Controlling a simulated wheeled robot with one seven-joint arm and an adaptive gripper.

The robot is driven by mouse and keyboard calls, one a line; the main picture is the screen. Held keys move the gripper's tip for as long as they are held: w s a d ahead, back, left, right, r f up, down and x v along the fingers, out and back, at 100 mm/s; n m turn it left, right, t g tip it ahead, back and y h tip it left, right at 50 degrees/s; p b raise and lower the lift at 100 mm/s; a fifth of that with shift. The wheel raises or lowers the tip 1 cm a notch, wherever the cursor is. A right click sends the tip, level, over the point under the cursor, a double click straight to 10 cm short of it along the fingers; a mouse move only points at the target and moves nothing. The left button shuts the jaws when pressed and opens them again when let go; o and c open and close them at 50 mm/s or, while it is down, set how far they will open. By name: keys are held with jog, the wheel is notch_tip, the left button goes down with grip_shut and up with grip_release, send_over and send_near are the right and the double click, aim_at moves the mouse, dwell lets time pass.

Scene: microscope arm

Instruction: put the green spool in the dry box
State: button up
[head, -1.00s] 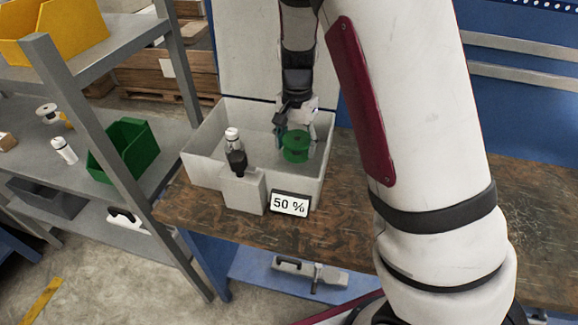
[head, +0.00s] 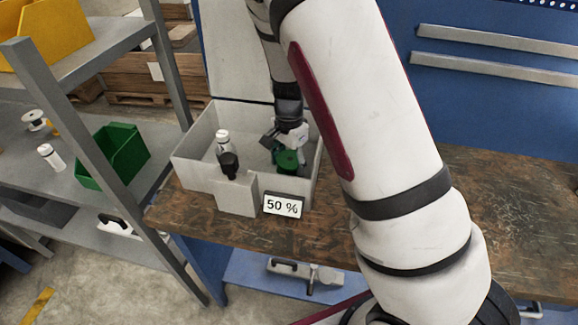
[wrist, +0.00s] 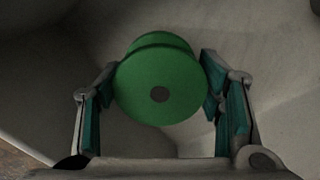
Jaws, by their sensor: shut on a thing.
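The green spool (head: 287,161) is inside the open dry box (head: 186,160), towards its right side. In the wrist view the green spool (wrist: 160,85) sits between the two teal-padded fingers of my gripper (wrist: 165,100). My gripper (head: 288,150) is shut on the spool, reaching down into the box from above. I cannot tell whether the spool touches the box floor.
The wooden bench (head: 480,205) is clear on the right.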

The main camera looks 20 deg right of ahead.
jog(key=shift+f, duration=0.8)
jog(key=shift+f, duration=0.2)
jog(key=o, duration=1.2)
jog(key=shift+r, duration=0.1)
